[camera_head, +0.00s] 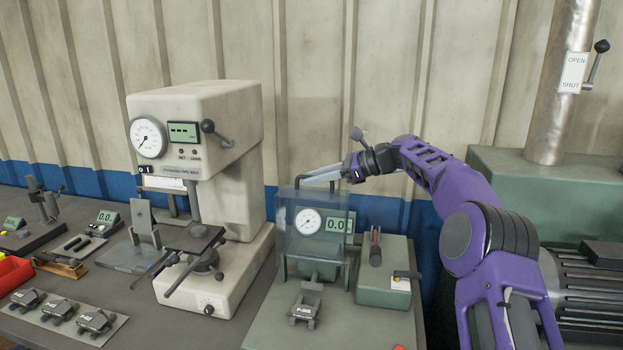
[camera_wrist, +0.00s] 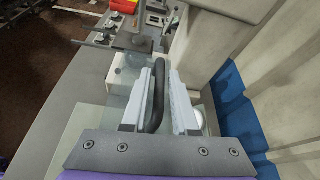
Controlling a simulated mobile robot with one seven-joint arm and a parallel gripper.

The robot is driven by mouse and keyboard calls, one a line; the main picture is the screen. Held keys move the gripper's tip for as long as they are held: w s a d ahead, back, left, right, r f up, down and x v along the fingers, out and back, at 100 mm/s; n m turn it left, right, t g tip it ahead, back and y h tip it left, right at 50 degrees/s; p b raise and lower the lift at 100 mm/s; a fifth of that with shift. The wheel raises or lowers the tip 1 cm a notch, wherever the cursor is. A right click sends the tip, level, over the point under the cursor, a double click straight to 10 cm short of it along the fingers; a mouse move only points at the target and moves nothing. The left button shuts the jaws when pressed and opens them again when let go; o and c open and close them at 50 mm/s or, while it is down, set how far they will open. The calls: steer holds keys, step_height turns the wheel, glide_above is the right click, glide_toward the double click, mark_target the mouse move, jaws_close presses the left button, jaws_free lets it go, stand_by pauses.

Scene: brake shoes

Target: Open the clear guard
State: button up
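The clear guard (camera_head: 292,229) is a see-through box around a dial gauge on a green fixture, and it looks closed. My gripper (camera_head: 308,181) reaches in from the right at the guard's top edge. In the wrist view my gripper (camera_wrist: 167,68) has its two pale fingers apart. A dark bar handle (camera_wrist: 156,97) shows between them, close to the left finger with a gap to the right one. The fingers look open around the handle; depth and contact are hard to tell.
A large beige press (camera_head: 232,135) stands left of the guard. A digital readout (camera_head: 338,225) and a green box (camera_head: 383,272) sit at the guard's right. A brake shoe part (camera_head: 304,311) lies in front. The corrugated wall is close behind.

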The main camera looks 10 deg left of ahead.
steer(key=w+v, duration=0.1)
steer(key=v, duration=1.5)
steer(key=shift+s, duration=0.45)
